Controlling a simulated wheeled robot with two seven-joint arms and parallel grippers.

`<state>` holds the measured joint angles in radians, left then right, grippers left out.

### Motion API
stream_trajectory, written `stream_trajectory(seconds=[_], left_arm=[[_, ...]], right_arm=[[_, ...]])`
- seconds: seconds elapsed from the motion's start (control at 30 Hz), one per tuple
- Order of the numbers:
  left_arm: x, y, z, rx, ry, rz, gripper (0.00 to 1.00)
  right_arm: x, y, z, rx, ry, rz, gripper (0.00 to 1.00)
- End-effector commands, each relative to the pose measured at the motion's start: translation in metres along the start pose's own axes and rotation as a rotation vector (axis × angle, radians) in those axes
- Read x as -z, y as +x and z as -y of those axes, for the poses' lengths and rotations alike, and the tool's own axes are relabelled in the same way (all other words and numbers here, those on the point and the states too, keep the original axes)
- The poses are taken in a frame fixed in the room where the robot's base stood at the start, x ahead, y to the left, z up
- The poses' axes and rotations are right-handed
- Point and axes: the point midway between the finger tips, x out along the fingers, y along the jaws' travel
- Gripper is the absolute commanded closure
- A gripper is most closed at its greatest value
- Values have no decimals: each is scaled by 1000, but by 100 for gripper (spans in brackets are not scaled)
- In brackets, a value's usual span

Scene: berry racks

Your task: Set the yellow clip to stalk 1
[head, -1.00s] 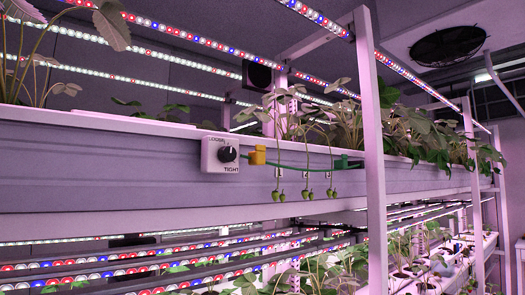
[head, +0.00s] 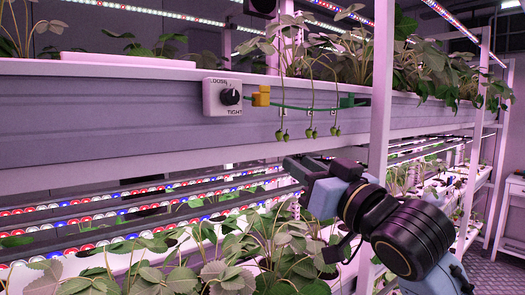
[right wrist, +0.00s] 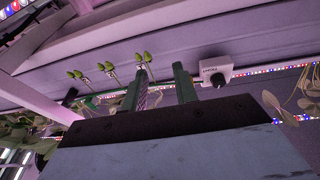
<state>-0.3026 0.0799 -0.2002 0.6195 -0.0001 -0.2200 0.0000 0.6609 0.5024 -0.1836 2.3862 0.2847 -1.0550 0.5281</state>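The yellow clip (head: 261,96) sits on a thin green line along the upper shelf's front, just right of the white dial box (head: 222,97). A green clip (head: 347,101) is at the line's right end. Three stalks hang over the line with green berries at their tips, the left (head: 284,134), middle (head: 310,133) and right (head: 334,130). Their number labels are too small to read. My right gripper (head: 292,168) is below the berries, apart from the clip. In the right wrist view its two green fingers (right wrist: 160,82) stand apart with nothing gripped. My left gripper is out of view.
A white upright post (head: 381,90) stands right of the stalks, close to my right arm. Leafy plants (head: 230,265) and light strips (head: 120,205) fill the lower rack. The shelf's front face (head: 110,115) is bare left of the dial box.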

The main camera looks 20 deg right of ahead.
Motion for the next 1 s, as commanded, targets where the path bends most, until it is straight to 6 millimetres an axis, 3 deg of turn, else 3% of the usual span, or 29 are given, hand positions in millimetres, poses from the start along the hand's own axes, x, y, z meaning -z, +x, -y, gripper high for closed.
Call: stream_trajectory(seconds=[0.03,0.1,0.2,0.37,0.67,1.0], left_arm=[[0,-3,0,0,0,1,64],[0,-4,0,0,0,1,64],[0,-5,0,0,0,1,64],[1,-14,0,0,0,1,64],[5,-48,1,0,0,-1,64],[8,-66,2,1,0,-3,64]], right_arm=[[30,-10,11,27,-14,-55,71],[53,-21,22,52,-23,-103,71],[71,-30,31,73,-30,-140,71],[78,-26,34,80,-28,-148,71],[83,0,35,79,-27,-147,71],[92,71,41,78,-30,-148,71]])
